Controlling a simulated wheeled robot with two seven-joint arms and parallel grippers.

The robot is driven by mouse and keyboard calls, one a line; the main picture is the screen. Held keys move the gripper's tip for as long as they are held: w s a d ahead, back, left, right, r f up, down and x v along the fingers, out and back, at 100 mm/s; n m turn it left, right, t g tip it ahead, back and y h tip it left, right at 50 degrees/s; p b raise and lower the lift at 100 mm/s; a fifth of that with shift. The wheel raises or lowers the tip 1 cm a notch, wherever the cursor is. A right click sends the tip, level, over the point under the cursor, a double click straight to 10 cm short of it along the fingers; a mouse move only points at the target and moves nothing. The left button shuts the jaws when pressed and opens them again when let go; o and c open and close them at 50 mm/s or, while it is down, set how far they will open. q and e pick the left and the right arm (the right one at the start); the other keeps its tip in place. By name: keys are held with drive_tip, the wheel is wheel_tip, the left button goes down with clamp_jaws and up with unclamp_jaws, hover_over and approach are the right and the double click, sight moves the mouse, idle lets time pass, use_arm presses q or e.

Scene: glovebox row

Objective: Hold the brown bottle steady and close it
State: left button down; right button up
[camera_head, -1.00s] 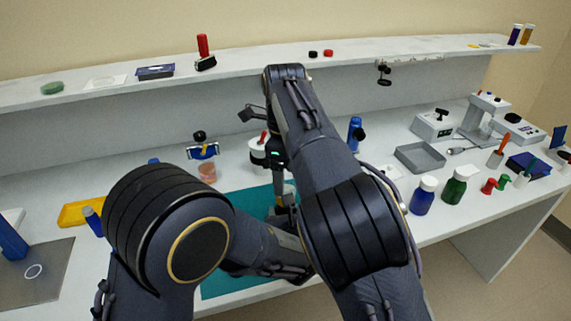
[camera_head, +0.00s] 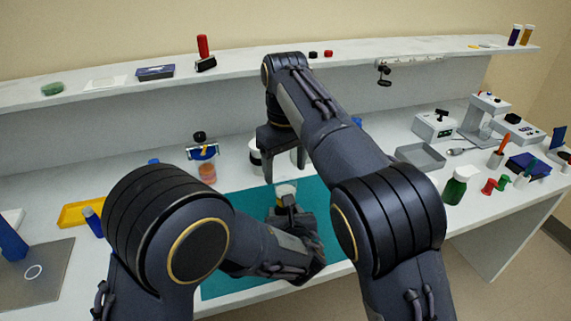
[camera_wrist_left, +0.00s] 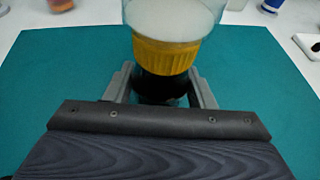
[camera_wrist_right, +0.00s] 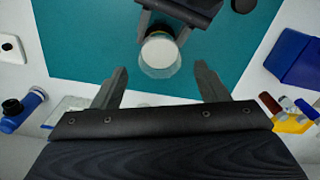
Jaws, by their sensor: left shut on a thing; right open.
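The bottle (camera_head: 285,190) stands over the teal mat (camera_head: 238,203). In the left wrist view it shows a dark lower part, a ribbed yellow-amber band (camera_wrist_left: 165,55) and a wide, pale, see-through top (camera_wrist_left: 172,16). My left gripper (camera_wrist_left: 163,92) is shut on the dark lower part. From above, in the right wrist view, the top shows a white disc (camera_wrist_right: 160,51) inside a clear rim. My right gripper (camera_wrist_right: 161,85) is open and empty, pointing down above the bottle, apart from it.
A dark round thing (camera_wrist_right: 243,4) lies at the mat's far edge in the right wrist view. An amber-pink jar (camera_head: 207,173) and a yellow tray (camera_head: 78,214) are left of the mat.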

sight(285, 183)
drive_tip(key=shift+n, duration=0.7)
drive_tip(key=shift+f, duration=3.95)
drive_tip(key=c, duration=1)
drive_tip(key=shift+m, duration=0.9)
drive_tip(key=o, duration=1.1)
drive_tip(key=shift+c, duration=0.2)
